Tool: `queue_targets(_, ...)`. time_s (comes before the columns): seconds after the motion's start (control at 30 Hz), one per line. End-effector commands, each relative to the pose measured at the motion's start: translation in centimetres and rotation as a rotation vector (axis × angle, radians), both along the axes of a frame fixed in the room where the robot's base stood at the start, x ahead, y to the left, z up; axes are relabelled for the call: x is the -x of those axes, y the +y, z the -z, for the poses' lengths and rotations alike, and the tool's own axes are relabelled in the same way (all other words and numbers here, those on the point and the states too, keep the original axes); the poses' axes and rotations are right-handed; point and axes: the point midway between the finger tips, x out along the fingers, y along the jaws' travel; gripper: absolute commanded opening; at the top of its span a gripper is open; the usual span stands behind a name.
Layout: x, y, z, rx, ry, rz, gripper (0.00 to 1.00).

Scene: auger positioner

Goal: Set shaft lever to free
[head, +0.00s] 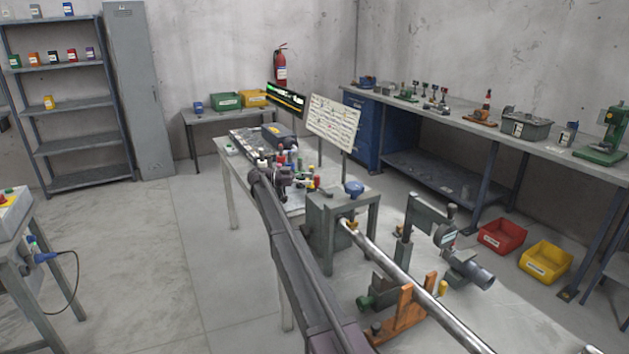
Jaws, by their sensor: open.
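A long bright metal shaft (404,280) runs from a grey block housing (325,228) toward the lower right. My gripper (287,181) is dark and small at the end of my arm. It is open, above the bench near red and yellow knobs (316,182), left of the housing.
A sign board (334,122) and a dark display (286,99) stand behind the bench. A dial gauge stand (445,234) is right of the shaft. Red (502,237) and yellow (545,262) bins lie on the floor at right.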

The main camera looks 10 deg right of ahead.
Motion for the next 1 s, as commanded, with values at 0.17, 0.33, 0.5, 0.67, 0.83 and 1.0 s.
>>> queue_targets(0.17,-0.8,2.3,0.0,0.0,0.0,0.0,0.67)
queue_targets(0.33,-1.1,3.7,0.0,0.0,0.0,-0.002,0.67)
queue_targets(0.5,-1.2,4.1,0.0,0.0,0.0,-0.001,0.67)
queue_targets(0.67,-1.2,4.1,0.0,0.0,0.0,-0.001,0.67)
queue_targets(0.83,-1.2,4.1,0.0,-0.001,0.004,-0.002,0.32)
queue_targets(1.0,-0.9,4.1,0.0,-0.012,0.048,-0.015,0.0)
